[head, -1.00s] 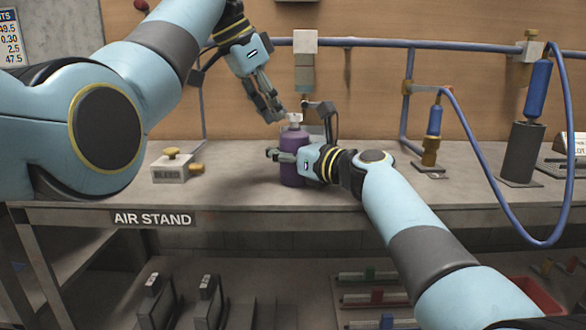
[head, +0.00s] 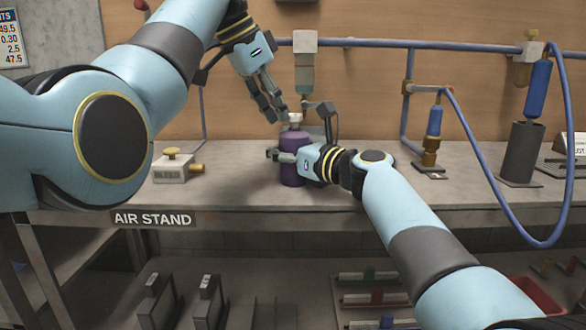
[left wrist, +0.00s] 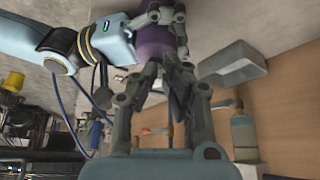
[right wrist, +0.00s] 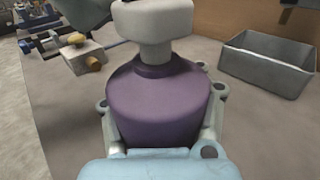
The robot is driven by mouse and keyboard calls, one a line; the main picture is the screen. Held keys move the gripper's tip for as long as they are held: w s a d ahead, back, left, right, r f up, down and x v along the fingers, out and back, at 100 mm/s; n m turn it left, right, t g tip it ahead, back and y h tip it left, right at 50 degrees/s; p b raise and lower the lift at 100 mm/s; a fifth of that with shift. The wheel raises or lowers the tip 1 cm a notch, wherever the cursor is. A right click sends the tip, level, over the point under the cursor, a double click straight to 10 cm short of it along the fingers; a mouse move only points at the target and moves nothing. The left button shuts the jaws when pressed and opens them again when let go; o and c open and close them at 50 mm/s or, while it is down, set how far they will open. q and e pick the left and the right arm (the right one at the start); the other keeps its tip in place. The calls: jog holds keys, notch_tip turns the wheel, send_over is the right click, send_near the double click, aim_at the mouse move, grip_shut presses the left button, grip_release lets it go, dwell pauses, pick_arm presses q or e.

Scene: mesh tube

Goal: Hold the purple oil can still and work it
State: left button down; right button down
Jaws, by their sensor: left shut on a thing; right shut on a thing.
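The purple oil can (head: 292,172) stands upright on the bench, with a white top (head: 295,118). In the right wrist view, its purple body (right wrist: 160,105) and white top (right wrist: 153,25) fill the middle. My right gripper (head: 284,156) is shut around the can's body from the right. My left gripper (head: 277,114) comes down from above and is shut at the white top; the exact contact is hard to see. In the left wrist view, the left fingers (left wrist: 163,70) are close together in front of the purple body (left wrist: 155,42).
A valve block (head: 170,172) with brass knobs sits left on the bench. A grey open bin (right wrist: 268,65) stands beyond the can. Blue pipe (head: 380,43) runs along the back wall. A blue hose (head: 480,160) and cylinders (head: 522,150) are at right.

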pick_arm(q)
jog(key=shift+s+d+f, duration=0.25)
jog(key=shift+s+d, duration=0.3)
jog(key=shift+s, duration=0.05)
jog(key=shift+d, duration=0.1)
jog(key=shift+a, duration=0.25)
jog(key=shift+s+a+r, duration=0.1)
jog(key=shift+s+a, duration=0.1)
jog(key=shift+s, duration=0.05)
notch_tip(320, 180, up, 6)
dwell(0.5)
notch_tip(320, 180, down, 6)
jog(key=w+a, duration=0.1)
jog(key=w, duration=0.1)
jog(key=shift+w, duration=0.2)
dwell(0.6)
